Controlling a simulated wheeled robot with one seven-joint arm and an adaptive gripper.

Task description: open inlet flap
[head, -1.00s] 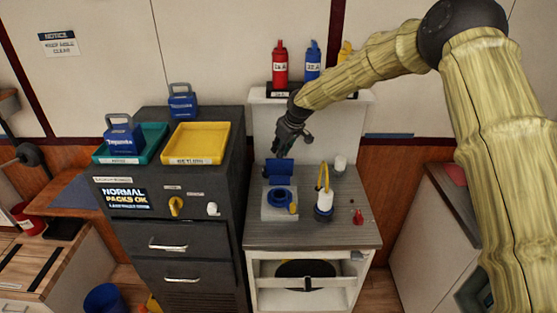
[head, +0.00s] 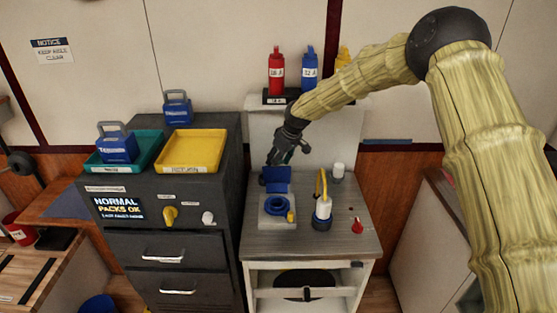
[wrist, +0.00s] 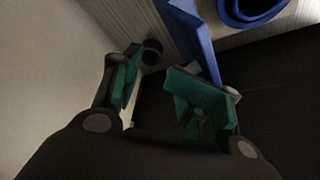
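The inlet flap (head: 276,180) is a blue plate standing raised at the back of a blue round inlet ring (head: 281,205) on a pale base on the counter. In the wrist view the flap (wrist: 198,38) shows edge-on beside the right finger, with part of the ring (wrist: 250,8) beyond. My gripper (head: 288,158) is just behind and above the flap. In the wrist view my gripper (wrist: 160,90) has its green-padded fingers apart, with nothing clearly between them. The right finger is close to the flap; I cannot tell whether they touch.
A white-and-blue canister with a yellow handle (head: 323,208) stands right of the inlet, with a white cup (head: 338,171) behind it and a red knob (head: 357,226) in front. Red (head: 277,72) and blue (head: 310,70) bottles stand on the shelf behind. A dark cabinet (head: 180,215) is left.

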